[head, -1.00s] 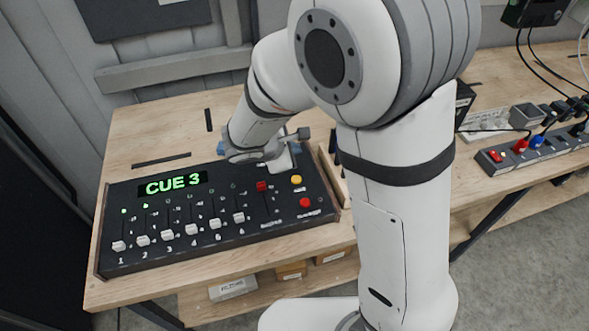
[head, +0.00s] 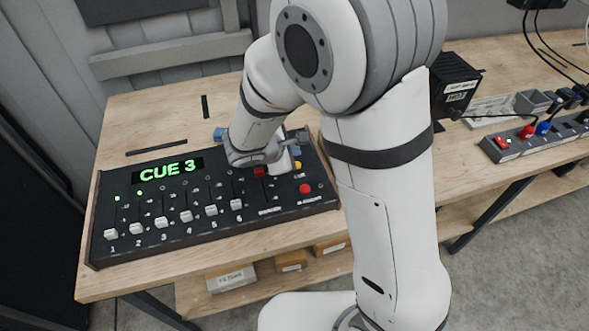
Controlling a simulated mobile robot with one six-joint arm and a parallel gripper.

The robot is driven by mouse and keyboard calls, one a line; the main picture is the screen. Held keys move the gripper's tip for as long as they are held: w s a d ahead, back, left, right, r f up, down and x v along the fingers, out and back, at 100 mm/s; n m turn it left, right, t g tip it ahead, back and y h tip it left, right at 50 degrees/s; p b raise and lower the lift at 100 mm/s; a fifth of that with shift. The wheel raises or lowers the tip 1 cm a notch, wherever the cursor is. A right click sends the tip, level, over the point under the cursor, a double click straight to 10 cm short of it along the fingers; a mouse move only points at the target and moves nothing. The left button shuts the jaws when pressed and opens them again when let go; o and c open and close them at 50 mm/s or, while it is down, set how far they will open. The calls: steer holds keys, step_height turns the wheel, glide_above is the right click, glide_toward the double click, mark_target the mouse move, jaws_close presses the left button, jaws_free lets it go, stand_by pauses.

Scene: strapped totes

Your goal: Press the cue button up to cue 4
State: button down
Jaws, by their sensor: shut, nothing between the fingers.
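The black control console (head: 150,245) lies on the wooden bench. Its green display (head: 168,170) reads "CUE 3". The yellow button (head: 298,166), with the label "CUE" just below it, is at the console's right side and is partly hidden by my gripper. A red button (head: 305,188) is below it. My gripper (head: 289,163) is shut and empty, pointing down at the console right beside the yellow button. The fingertips are small and partly covered by the wrist, so I cannot tell whether they touch the button.
White sliders (head: 186,216) line the console's front, with a red slider (head: 259,172) close left of my gripper. A power strip (head: 530,138) with plugs and a black adapter box (head: 455,88) stand on the bench to the right. The bench's left back (head: 150,115) is mostly clear.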

steer(key=shift+f+b, duration=0.9)
steer(key=shift+f, duration=0.4)
stand_by(1.0)
steer(key=shift+f+b, duration=0.35)
steer(key=shift+b, duration=0.25)
steer(key=shift+f+b, duration=0.4)
steer(key=shift+b, duration=0.1)
stand_by(0.4)
steer(key=shift+r, duration=0.1)
steer(key=shift+r+p, duration=0.5)
steer(key=shift+r, duration=0.25)
steer(key=shift+r+p, duration=1.7)
steer(key=shift+r, duration=0.85)
